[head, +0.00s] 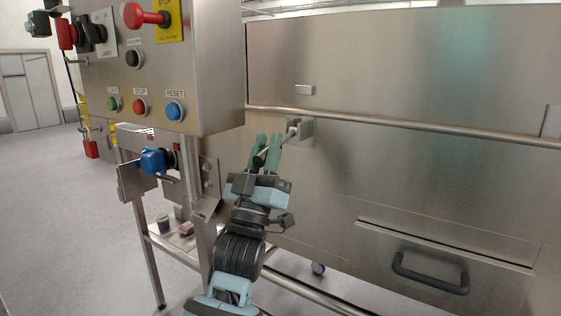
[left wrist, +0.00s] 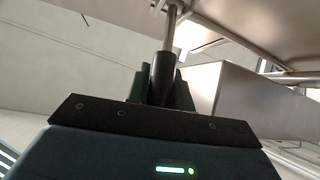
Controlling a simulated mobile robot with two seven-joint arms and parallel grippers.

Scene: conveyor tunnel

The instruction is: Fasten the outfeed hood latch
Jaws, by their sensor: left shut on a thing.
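The outfeed hood latch shows in the head view as a bracket (head: 304,132) on the steel machine front, with a thin metal lever ending in a black grip (head: 259,159). My left gripper (head: 269,141) has green fingers and is shut on the black grip, below and left of the bracket. In the left wrist view the black grip (left wrist: 163,72) stands between the fingers, with its metal rod (left wrist: 172,30) running up beyond them. My right gripper is not in view.
A control box (head: 220,70) with coloured buttons hangs close to the left of my gripper. A horizontal rail (head: 420,130) crosses the machine front. A drawer with a dark handle (head: 430,280) is at lower right. A blue fitting (head: 155,161) sits below the box. Floor is open at left.

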